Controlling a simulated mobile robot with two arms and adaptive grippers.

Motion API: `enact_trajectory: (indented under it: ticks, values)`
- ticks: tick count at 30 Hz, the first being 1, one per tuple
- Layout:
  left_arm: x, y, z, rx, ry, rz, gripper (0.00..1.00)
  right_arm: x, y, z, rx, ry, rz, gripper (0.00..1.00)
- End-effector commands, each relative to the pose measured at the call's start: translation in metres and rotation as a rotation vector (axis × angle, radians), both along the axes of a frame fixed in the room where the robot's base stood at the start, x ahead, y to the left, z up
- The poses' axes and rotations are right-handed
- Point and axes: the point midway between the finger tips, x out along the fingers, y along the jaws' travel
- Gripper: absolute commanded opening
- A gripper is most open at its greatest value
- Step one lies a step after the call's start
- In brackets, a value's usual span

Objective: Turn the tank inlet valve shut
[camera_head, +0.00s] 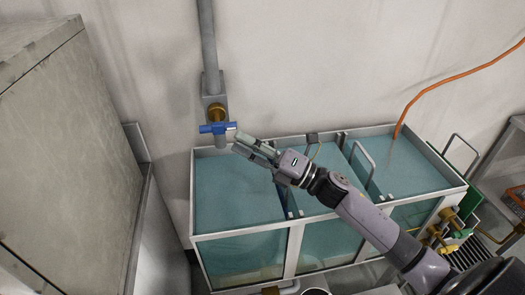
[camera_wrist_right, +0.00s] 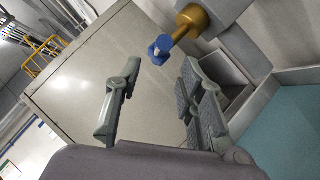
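The tank inlet valve has a blue handle (camera_head: 218,128) on a brass body (camera_head: 216,112), below a grey pipe on the back wall. The handle lies crosswise in the head view, above the tank's back left corner. In the right wrist view the blue handle (camera_wrist_right: 160,49) shows end-on beside the brass body (camera_wrist_right: 191,20), beyond the fingertips. My right gripper (camera_head: 242,143) is just right of and below the handle. In the wrist view its fingers (camera_wrist_right: 160,78) are spread with nothing between them. Contact with the handle cannot be told from the head view. My left gripper is out of view.
The tank (camera_head: 240,247) has teal compartments with pale metal rims beneath my right arm. A tall grey cabinet (camera_head: 65,160) stands at the left. An orange hose (camera_head: 440,82) runs down into the tank at the right. Brass fittings (camera_head: 447,215) sit by its right end.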

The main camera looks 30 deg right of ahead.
Motion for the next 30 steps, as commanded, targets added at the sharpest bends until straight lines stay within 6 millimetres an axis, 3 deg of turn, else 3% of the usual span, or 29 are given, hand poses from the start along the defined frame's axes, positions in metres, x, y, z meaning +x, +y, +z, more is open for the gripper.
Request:
enact_trajectory:
  ticks: [10, 30]
  values:
    - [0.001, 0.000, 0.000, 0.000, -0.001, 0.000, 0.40, -0.031, -0.028, -0.015, 0.001, 0.001, 0.000, 0.35]
    - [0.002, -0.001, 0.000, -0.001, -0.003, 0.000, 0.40, -0.033, -0.030, -0.016, 0.000, 0.000, 0.000, 0.35]
